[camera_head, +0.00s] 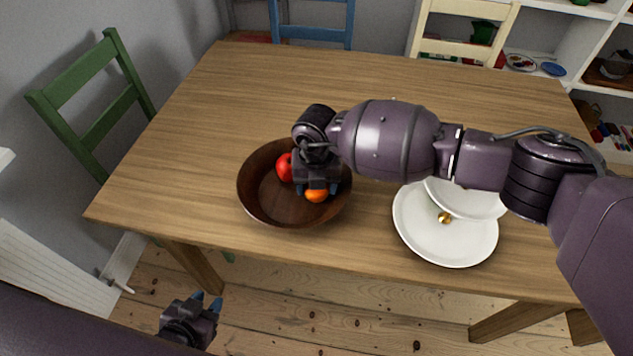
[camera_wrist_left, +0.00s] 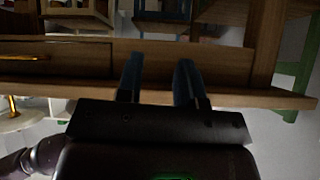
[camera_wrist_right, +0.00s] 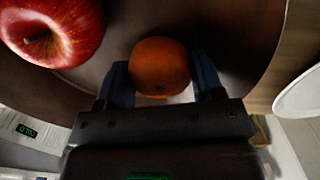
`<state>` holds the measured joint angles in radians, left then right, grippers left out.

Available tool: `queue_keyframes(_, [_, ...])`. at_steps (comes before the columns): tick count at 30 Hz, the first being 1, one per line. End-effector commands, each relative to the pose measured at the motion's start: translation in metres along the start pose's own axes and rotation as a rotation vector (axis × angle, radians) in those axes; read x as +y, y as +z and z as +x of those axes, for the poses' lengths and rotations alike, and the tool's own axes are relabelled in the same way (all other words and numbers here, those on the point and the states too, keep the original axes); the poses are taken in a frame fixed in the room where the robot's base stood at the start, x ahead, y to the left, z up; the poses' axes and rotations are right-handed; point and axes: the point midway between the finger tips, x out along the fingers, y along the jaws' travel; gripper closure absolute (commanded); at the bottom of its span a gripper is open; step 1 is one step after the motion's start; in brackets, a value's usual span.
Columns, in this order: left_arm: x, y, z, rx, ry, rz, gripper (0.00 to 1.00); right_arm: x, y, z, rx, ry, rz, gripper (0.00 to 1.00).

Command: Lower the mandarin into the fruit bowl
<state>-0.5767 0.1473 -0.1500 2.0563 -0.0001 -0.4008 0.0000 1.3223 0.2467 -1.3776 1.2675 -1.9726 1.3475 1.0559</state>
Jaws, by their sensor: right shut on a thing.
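The brown wooden fruit bowl (camera_head: 262,207) stands near the front edge of the table. The orange mandarin (camera_head: 316,196) is between the fingers of my right gripper (camera_head: 319,190), which is shut on it inside the bowl's outline. The mandarin (camera_wrist_right: 160,67) also shows between the fingertips in the right wrist view. Whether it touches the bowl's floor I cannot tell. A red apple (camera_head: 284,168) lies in the bowl, left of the gripper. My left gripper (camera_head: 206,302) is open and empty, below the table's front edge; its spread fingers (camera_wrist_left: 158,80) show in the left wrist view.
White plates (camera_head: 445,240) with a small gold piece stand right of the bowl, under my right arm. The wooden table (camera_head: 220,110) is clear at the back and left. Green (camera_head: 90,90), blue (camera_head: 312,25) and cream (camera_head: 462,45) chairs stand around it. Shelves are at the back right.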

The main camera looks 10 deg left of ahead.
Motion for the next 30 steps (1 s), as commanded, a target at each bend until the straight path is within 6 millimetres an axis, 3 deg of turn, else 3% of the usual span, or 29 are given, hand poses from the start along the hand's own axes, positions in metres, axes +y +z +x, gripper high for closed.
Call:
queue_keyframes(4, [0.000,-0.002,0.001,0.004,0.000,-0.001,0.66,0.000,0.000,0.000,0.000,0.000,0.000,0.63])
queue_keyframes(5, [0.000,-0.002,0.001,0.004,0.001,0.000,0.66,0.000,0.000,0.000,0.000,0.000,0.000,0.37])
queue_keyframes(11, [0.001,-0.005,0.003,0.011,0.002,0.000,0.66,0.000,0.000,0.000,0.000,-0.001,0.000,0.09])
queue_keyframes(25, [0.001,-0.011,0.003,0.016,0.002,0.001,0.66,-0.001,0.000,0.001,0.001,-0.002,0.001,0.09])
queue_keyframes(27, [0.001,-0.019,0.001,0.026,0.003,0.001,0.66,-0.001,0.000,0.001,0.001,-0.002,0.001,0.09])
queue_keyframes(30, [0.000,-0.045,-0.003,0.075,0.003,0.004,0.66,-0.001,0.001,-0.026,-0.006,-0.003,0.000,0.09])
